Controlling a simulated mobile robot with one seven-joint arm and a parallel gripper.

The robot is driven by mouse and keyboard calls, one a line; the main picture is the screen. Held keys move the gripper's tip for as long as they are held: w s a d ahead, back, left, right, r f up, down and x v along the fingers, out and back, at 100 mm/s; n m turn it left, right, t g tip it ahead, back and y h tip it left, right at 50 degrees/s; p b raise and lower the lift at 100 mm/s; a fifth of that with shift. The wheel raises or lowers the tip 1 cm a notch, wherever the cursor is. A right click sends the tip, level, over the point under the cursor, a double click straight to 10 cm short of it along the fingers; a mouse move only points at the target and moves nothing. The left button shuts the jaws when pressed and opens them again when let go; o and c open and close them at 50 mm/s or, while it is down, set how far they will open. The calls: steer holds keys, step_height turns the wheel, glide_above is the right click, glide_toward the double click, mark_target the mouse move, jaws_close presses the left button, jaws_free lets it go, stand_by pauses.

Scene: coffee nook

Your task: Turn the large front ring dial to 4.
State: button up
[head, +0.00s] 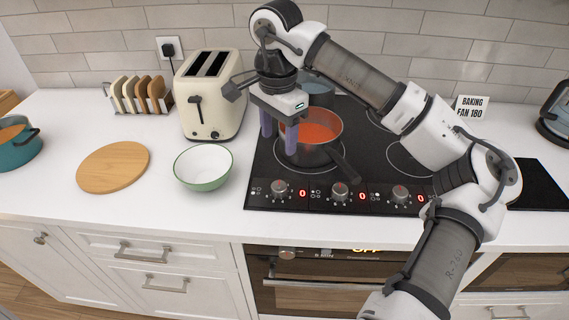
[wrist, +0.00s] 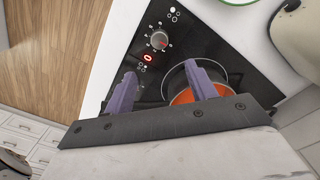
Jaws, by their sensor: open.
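Three dials sit along the front strip of the black cooktop (head: 375,158): a left dial (head: 279,187), a middle dial (head: 340,191) and a right dial (head: 400,193). Each has a small ring icon and a red 0 display. The icons are too small for me to tell which dial is for the large front ring. The left dial also shows in the wrist view (wrist: 160,40). My gripper (head: 278,138) is open and empty, pointing down above the left cooktop, near the pot and behind the left dial. Its purple fingers also show in the wrist view (wrist: 160,88).
A dark pot (head: 305,155) of red soup stands on the front left ring, its handle (head: 345,166) pointing front right. A toaster (head: 210,95) and a green-rimmed bowl (head: 203,168) stand left of the cooktop. An oven (head: 320,280) is below; the counter front is clear.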

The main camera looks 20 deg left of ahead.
mark_target(279, 186)
step_height(279, 186, down, 14)
steer(key=p, duration=0.4)
steer(key=shift+s+r, duration=0.1)
steer(key=shift+c, duration=0.5)
steer(key=c, duration=0.9)
